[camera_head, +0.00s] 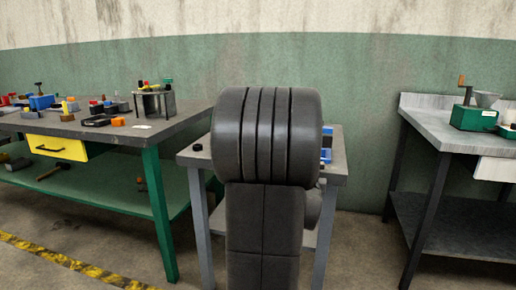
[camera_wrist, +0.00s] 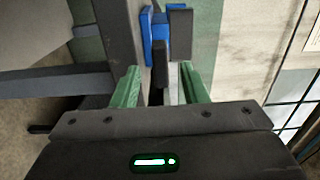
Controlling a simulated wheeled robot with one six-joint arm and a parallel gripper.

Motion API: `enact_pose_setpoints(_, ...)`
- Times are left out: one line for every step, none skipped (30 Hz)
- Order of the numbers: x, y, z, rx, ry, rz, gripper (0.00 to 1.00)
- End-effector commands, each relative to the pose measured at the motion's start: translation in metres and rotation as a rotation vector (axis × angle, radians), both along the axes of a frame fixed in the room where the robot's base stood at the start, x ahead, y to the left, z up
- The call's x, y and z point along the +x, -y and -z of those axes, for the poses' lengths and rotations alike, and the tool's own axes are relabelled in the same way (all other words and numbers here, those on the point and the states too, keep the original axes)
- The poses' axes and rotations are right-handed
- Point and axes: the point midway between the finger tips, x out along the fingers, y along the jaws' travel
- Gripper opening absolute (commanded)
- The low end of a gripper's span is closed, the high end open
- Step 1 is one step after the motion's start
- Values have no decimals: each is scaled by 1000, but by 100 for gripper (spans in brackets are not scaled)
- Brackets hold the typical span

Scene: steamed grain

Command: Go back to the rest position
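My gripper (camera_wrist: 158,80) shows in the wrist view with its two green fingers spread apart. It is open, and nothing appears clamped between the fingers. Beyond the fingertips are a blue object (camera_wrist: 158,40) and dark block-like parts (camera_wrist: 181,35) beside a grey table edge. I cannot tell how far they are from the fingers. In the head view my dark arm fills the middle and hides my gripper. Behind the arm stands a small grey table (camera_head: 338,167), and part of a blue object (camera_head: 326,152) shows on its right side.
A workbench (camera_head: 185,122) with a yellow drawer (camera_head: 55,147) and several small parts stands at left. A grey table (camera_head: 425,119) with a green hand grinder (camera_head: 474,117) stands at right. Bare floor (camera_head: 355,235) lies between the small table and the right table. A green and white wall closes the back.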

Motion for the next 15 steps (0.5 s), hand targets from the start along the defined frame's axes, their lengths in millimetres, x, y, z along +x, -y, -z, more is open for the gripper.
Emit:
enact_pose_setpoints(10,3,2,0,-1,1,40)
enact_pose_setpoints(16,5,2,0,0,1,40)
enact_pose_setpoints(23,7,1,0,1,1,40)
enact_pose_setpoints(28,8,2,0,0,1,40)
enact_pose_setpoints(32,10,1,0,0,1,40)
enact_pose_setpoints(38,11,1,0,0,0,40)
enact_pose_setpoints(42,12,1,0,0,1,40)
enact_pose_setpoints(46,14,1,0,0,1,40)
enact_pose_setpoints(50,15,1,0,1,1,40)
enact_pose_setpoints(53,16,0,0,1,1,40)
enact_pose_setpoints(55,16,0,0,1,1,40)
enact_pose_setpoints(58,17,1,0,0,0,40)
enact_pose_setpoints(59,17,1,0,0,0,40)
enact_pose_setpoints(61,18,0,0,0,0,40)
enact_pose_setpoints(62,18,0,0,0,0,40)
